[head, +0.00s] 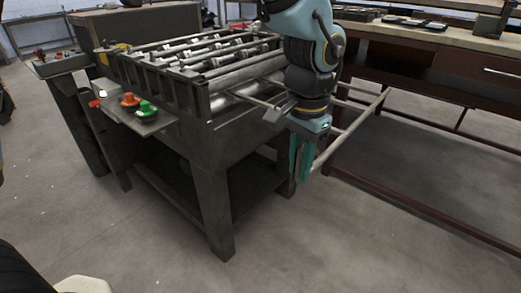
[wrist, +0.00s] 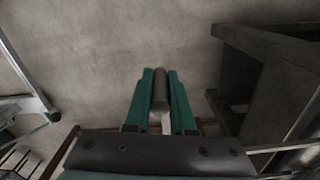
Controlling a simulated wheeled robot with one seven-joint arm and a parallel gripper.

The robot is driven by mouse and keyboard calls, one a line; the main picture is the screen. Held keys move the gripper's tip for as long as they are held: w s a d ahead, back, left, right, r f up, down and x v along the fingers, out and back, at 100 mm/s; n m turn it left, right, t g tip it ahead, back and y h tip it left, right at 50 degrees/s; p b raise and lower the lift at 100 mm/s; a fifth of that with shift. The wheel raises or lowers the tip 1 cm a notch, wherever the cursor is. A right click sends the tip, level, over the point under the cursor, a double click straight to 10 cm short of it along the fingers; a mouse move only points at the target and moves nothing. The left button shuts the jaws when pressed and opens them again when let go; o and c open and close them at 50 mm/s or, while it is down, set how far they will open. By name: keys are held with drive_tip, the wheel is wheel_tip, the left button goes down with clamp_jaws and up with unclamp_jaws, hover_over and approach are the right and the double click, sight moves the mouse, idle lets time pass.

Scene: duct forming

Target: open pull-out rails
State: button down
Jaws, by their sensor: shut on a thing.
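The forming machine (head: 215,150) stands left of my arm in the head view, with rollers on top. Its pull-out rails (head: 349,131) show as a thin metal frame reaching out past the machine's right side, with a long outer bar. My gripper (head: 300,172) points down at the near end of that bar. In the wrist view, the green fingers of my gripper (wrist: 160,76) are shut on a dark rounded bar piece (wrist: 159,92), with a pale rod below it. The exact contact is hidden by the fingers in the head view.
A brown workbench (head: 430,75) with a drawer stands at the right. The grey concrete floor (head: 340,235) is clear in front.

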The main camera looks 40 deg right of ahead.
drive_tip(key=s+d+b, duration=0.1)
drive_tip(key=s+d, duration=0.2)
drive_tip(key=s, duration=1.3)
drive_tip(key=shift+s+b, duration=0.35)
drive_tip(key=shift+s, duration=0.05)
drive_tip(key=shift+s+d, duration=0.1)
drive_tip(key=shift+d, duration=0.05)
drive_tip(key=c, duration=1)
unclamp_jaws()
drive_tip(key=shift+o, duration=1.2)
wheel_tip(320, 180, up, 11)
drive_tip(key=shift+b, duration=0.4)
drive_tip(key=shift+f, duration=0.1)
